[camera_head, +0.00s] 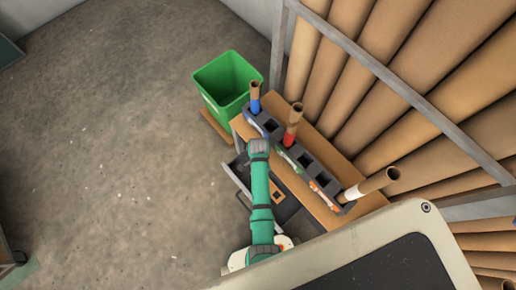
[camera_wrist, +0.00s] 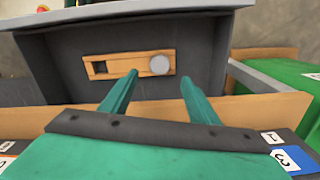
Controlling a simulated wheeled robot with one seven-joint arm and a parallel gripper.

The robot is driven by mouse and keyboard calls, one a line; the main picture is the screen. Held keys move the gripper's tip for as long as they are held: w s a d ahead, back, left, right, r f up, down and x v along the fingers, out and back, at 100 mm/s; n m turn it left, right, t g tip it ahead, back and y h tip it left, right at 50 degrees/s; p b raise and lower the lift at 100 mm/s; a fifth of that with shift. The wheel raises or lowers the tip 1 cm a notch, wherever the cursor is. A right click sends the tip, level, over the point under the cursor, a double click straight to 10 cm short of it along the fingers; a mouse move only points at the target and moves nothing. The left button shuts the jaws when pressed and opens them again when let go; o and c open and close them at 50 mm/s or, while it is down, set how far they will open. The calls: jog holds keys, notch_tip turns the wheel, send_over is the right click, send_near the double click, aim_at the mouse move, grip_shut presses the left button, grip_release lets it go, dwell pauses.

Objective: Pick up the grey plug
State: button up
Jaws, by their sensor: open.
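The grey plug (camera_wrist: 160,65) shows as a round light grey disc at the right end of a wooden holder (camera_wrist: 125,67) in the wrist view. A dark square opening sits at the holder's left end. The holder lies in a dark grey open drawer (camera_wrist: 212,62). My gripper (camera_wrist: 158,77) is open and empty, its two green fingers pointing toward the holder. In the head view the wooden holder (camera_head: 277,195) partly shows beside my arm, and my fingertips and the plug are hidden.
Large brown rolls (camera_head: 385,75) fill a rack on the right.

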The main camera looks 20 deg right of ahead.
notch_tip(320, 180, down, 3)
jog(key=shift+r, duration=0.1)
jog(key=shift+s+a+f, duration=0.1)
jog(key=shift+a+f, duration=0.05)
jog(key=shift+f, duration=1.2)
jog(key=shift+a+f, duration=0.1)
jog(key=shift+f, duration=1.25)
jog(key=c, duration=1.1)
